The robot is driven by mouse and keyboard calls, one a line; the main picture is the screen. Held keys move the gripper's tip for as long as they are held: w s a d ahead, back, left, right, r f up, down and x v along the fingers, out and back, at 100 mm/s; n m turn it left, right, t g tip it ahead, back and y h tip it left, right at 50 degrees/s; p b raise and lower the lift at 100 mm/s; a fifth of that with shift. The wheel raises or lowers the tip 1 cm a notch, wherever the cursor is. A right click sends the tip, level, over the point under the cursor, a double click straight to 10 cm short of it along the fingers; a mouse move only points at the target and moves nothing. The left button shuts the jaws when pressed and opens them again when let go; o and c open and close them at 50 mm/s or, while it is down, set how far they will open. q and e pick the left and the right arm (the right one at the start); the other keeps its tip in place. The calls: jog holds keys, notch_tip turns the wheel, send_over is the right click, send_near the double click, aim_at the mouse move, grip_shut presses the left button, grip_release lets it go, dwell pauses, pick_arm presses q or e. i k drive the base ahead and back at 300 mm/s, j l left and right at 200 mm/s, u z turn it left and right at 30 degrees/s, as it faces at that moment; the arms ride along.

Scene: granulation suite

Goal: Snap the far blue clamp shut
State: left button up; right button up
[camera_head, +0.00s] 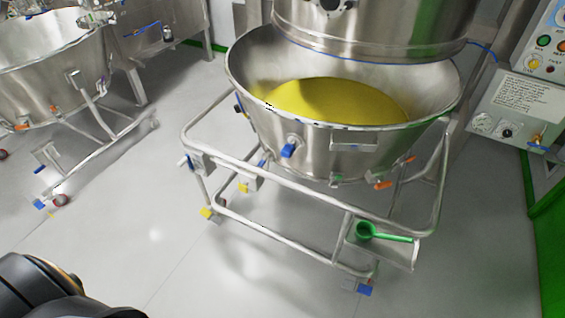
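A steel bowl (325,160) with yellow powder (340,101) in it stands in a tubular wheeled frame under a steel vessel (375,30). A blue clamp handle (288,150) shows on the bowl's front wall. Another small blue part (239,103) shows at the bowl's left side, farther back; it is too small to tell whether it is an open or shut clamp. The bowl's back side is hidden. A gap shows between the bowl rim and the vessel above. A dark part of mine shows at the lower left; no gripper fingers are in view.
A green scoop (366,230) lies on a small shelf of the frame (287,250). A second steel bowl (40,70) on a cart stands at the left. A control panel (515,115) is at the right. Grey floor (130,225) between the carts is clear.

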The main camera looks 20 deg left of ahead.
aim_at(263, 161)
jog(key=i+j+z, duration=0.25)
jog(key=j, duration=0.25)
jog(key=j+z, duration=0.25)
jog(key=j, duration=0.3)
jog(key=i+j+z, duration=0.1)
jog(key=j+z, duration=0.2)
jog(key=j, duration=0.25)
